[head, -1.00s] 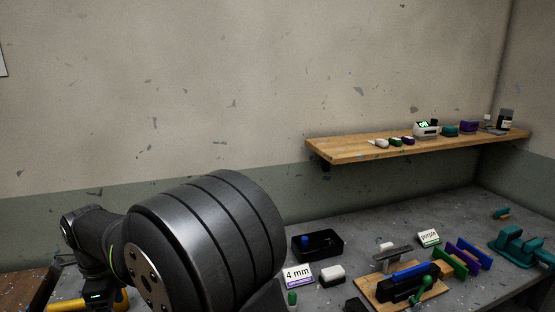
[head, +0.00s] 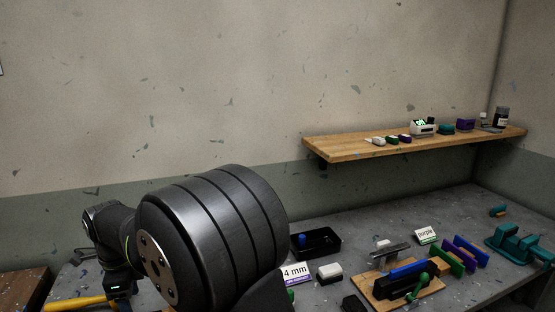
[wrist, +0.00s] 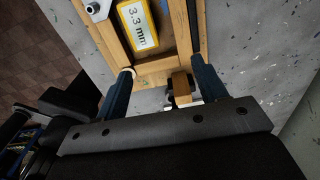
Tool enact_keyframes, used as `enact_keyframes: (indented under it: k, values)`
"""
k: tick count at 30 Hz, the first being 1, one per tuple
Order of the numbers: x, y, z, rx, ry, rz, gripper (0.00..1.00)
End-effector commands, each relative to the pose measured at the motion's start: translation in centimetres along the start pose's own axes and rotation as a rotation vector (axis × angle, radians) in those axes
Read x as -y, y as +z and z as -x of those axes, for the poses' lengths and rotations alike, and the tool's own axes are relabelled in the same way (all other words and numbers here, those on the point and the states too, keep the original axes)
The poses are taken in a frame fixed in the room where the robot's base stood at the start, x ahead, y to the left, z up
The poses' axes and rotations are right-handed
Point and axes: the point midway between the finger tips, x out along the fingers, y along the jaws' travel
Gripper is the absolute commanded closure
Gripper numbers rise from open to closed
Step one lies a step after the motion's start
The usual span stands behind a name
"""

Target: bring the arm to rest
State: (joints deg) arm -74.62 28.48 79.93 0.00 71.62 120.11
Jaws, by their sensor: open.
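My gripper (wrist: 162,78) shows in the wrist view with its two blue fingers apart and nothing held between them. Beyond the fingertips is a wooden frame (wrist: 185,40) with a yellow-edged label (wrist: 139,25) reading "3.3 mm". I cannot tell whether a finger touches the frame. A small wooden block (wrist: 181,88) shows between the fingers, further down. In the head view my arm (head: 215,235) fills the lower left, and the fingers are not visible there.
A wooden shelf (head: 345,147) with small items hangs on the wall. The wall above is bare.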

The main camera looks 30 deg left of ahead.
Motion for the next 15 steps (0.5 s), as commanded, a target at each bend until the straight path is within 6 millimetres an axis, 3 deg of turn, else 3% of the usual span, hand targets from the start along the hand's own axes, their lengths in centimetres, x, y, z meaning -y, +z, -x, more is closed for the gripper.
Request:
enact_keyframes:
  k: [15]
  values:
    - [3.0, -9.0, 4.6, 0.001, -0.002, -0.020, 0.35]
